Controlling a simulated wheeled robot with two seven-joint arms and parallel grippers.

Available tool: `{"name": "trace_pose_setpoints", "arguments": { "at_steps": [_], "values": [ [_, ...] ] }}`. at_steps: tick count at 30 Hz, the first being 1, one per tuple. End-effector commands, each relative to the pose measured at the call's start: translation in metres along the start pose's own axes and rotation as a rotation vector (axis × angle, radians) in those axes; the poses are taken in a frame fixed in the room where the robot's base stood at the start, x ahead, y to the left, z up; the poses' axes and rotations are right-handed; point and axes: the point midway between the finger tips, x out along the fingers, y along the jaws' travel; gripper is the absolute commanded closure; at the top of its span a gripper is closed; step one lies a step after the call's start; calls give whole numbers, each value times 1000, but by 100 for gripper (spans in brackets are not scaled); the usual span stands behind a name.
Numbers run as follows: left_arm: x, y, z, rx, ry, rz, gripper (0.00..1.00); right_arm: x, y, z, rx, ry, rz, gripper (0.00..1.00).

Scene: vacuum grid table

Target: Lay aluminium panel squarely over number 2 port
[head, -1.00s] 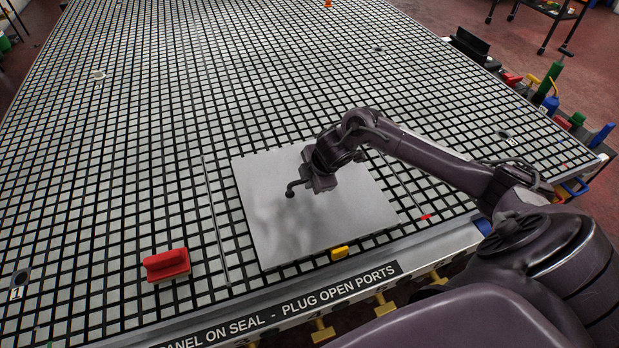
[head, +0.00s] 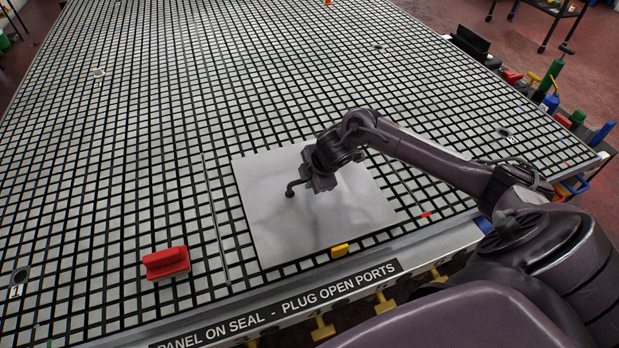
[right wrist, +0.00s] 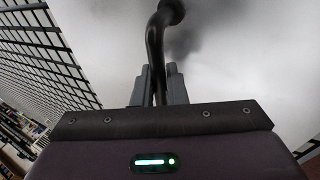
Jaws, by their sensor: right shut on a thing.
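The aluminium panel (head: 285,225) is a grey square plate lying over the grid table near its front edge. Its surface also fills much of the right wrist view (right wrist: 240,60). A dark bent handle (head: 291,190) stands on the panel; it shows in the right wrist view (right wrist: 155,45) rising from between the fingers. My right gripper (head: 308,183) is shut on this handle, above the panel's middle; its fingers show in the right wrist view (right wrist: 160,85). The number 2 port is not visible, and what lies under the panel is hidden. My left gripper is not in view.
A red block (head: 166,263) sits left of the panel. A yellow block (head: 340,250) is at the panel's front edge. The number 1 port (head: 20,276) is at far left, another port (head: 504,133) at right. Thin dark strips flank the panel. The grid table (head: 110,170) is mostly clear leftward.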

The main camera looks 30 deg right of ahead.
Motion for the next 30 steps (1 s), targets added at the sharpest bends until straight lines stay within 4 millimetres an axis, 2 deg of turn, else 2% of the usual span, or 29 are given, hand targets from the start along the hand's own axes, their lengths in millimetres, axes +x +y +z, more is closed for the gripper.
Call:
{"name": "trace_pose_setpoints", "arguments": {
  "at_steps": [10,11,15,17,25,30],
  "values": [
    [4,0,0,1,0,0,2,4,0,0,1,2,6,100],
    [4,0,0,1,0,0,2,4,0,0,1,2,6,87],
    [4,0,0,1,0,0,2,4,-1,0,1,1,4,68],
    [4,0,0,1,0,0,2,4,-1,0,1,1,3,62],
    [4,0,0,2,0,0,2,5,-4,1,-1,-1,-4,62],
    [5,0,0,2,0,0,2,-14,-2,2,-2,-1,0,62]
  ]
}}
